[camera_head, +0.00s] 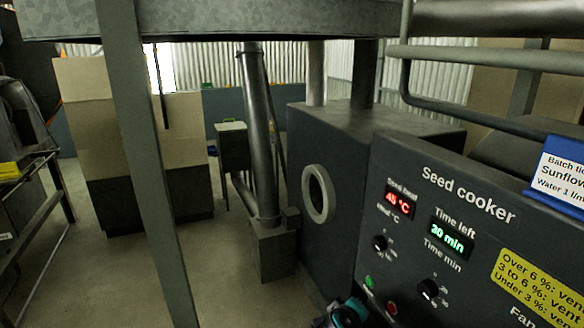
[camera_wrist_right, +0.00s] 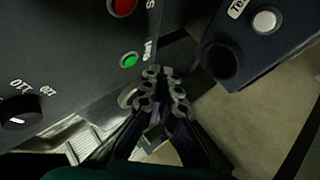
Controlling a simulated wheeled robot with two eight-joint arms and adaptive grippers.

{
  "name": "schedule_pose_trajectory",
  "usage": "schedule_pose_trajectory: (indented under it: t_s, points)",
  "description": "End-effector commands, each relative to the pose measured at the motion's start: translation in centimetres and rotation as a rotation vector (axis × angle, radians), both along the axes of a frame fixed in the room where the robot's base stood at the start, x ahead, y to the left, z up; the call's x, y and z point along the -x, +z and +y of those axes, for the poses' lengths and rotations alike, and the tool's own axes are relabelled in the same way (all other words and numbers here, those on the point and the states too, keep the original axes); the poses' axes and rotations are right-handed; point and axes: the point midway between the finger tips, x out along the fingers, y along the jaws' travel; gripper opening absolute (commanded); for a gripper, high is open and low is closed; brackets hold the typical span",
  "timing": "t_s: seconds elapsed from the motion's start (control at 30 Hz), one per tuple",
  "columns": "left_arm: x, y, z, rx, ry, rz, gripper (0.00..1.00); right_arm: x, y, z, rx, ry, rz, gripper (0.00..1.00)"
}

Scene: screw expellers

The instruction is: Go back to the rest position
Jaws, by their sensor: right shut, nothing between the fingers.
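My right gripper shows at the bottom edge of the head view as a teal and dark part (camera_head: 348,314), in front of the seed cooker panel (camera_head: 400,240). In the right wrist view my right gripper (camera_wrist_right: 163,80) has its grey fingertips together, with nothing between them. Its tips appear just right of and below a green button (camera_wrist_right: 129,60), and whether they touch anything cannot be told. A red button (camera_wrist_right: 122,6) sits above the green one. In the head view the green button (camera_head: 368,281) and red button (camera_head: 391,307) are low on the panel. My left gripper is not in view.
The panel has a red display (camera_head: 400,200), a green display (camera_head: 452,236) and dark knobs (camera_head: 428,289). A dark box with a white button (camera_wrist_right: 265,20) stands close right of my fingers. A grey post (camera_head: 150,160) crosses the left; open floor (camera_head: 100,265) lies beyond.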

Motion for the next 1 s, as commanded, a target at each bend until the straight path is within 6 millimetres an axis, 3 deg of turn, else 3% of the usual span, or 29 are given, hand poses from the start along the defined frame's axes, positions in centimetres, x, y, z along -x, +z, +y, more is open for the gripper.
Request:
schedule_pose_trajectory:
  t_s: [0.1, 0.3, 0.5, 0.67, 1.0]
  points:
    - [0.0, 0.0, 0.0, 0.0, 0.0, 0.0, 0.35, 4.9, 0.1, -1.6, -0.178, -0.069, 0.042, 0.0]
    - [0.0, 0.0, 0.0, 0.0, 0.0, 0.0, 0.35, 12.7, -0.5, -1.5, -0.484, -0.172, 0.087, 0.0]
    - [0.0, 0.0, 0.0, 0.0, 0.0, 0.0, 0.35, 17.8, -1.3, -0.1, -0.712, -0.243, 0.105, 0.0]
    - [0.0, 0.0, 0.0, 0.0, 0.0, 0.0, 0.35, 19.3, -1.5, 0.7, -0.793, -0.264, 0.107, 0.0]
    - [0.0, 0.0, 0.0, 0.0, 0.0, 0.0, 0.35, 19.4, -1.5, 0.8, -0.798, -0.266, 0.108, 0.0]
